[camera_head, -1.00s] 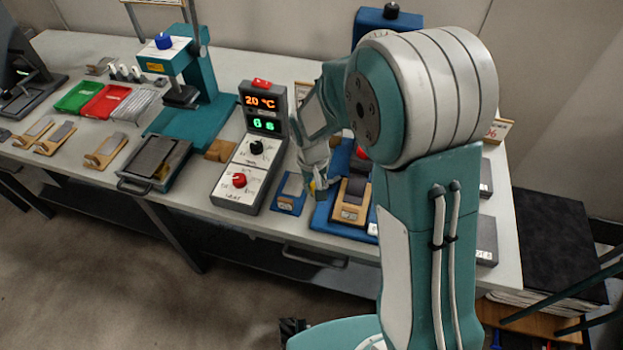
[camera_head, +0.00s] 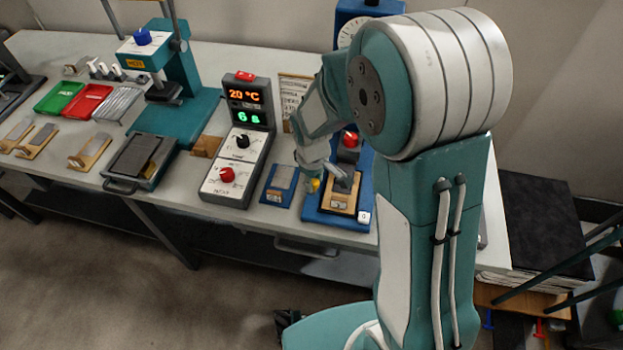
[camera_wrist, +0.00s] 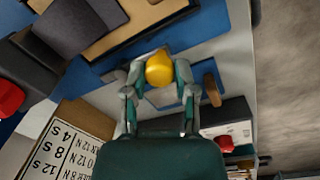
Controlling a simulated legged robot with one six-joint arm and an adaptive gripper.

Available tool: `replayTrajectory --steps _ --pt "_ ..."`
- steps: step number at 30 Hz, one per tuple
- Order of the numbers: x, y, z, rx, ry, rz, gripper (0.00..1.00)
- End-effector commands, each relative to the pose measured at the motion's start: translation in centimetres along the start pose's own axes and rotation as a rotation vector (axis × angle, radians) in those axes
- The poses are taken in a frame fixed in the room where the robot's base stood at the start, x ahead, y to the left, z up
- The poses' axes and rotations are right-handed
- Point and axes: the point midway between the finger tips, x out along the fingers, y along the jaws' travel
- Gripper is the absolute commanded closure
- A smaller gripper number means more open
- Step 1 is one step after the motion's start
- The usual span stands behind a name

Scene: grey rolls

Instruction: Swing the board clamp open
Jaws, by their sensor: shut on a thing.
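A wooden board (camera_head: 341,203) with a grey piece on it lies on a blue base (camera_head: 322,217). In the wrist view, the board (camera_wrist: 128,22) and the dark grey piece (camera_wrist: 80,22) are at the upper left. A yellow knob (camera_wrist: 159,68) sits between my fingertips at the blue base's edge (camera_wrist: 200,58). My gripper (camera_wrist: 158,84) is shut on this knob, with one finger on either side. In the head view, my gripper (camera_head: 312,184) is at the left side of the board, partly behind my wrist. The clamp's hinge cannot be made out.
A red knob (camera_head: 350,138) stands behind the board. A control box (camera_head: 238,165) with lit displays and a small blue plate (camera_head: 281,184) are to the left. A printed time card (camera_wrist: 66,146) shows in the wrist view.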

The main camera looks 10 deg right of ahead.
Motion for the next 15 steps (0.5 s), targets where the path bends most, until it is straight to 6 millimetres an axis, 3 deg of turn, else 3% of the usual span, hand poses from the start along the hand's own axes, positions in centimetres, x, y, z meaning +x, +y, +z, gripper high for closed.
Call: replayTrajectory --steps 12,13,15 --pt "0.10 0.03 0.16 -0.006 -0.003 -0.002 1.00" --pt "0.10 0.03 0.16 -0.006 -0.003 -0.002 0.55" --pt "0.09 0.04 0.15 -0.006 -0.002 -0.002 0.30"
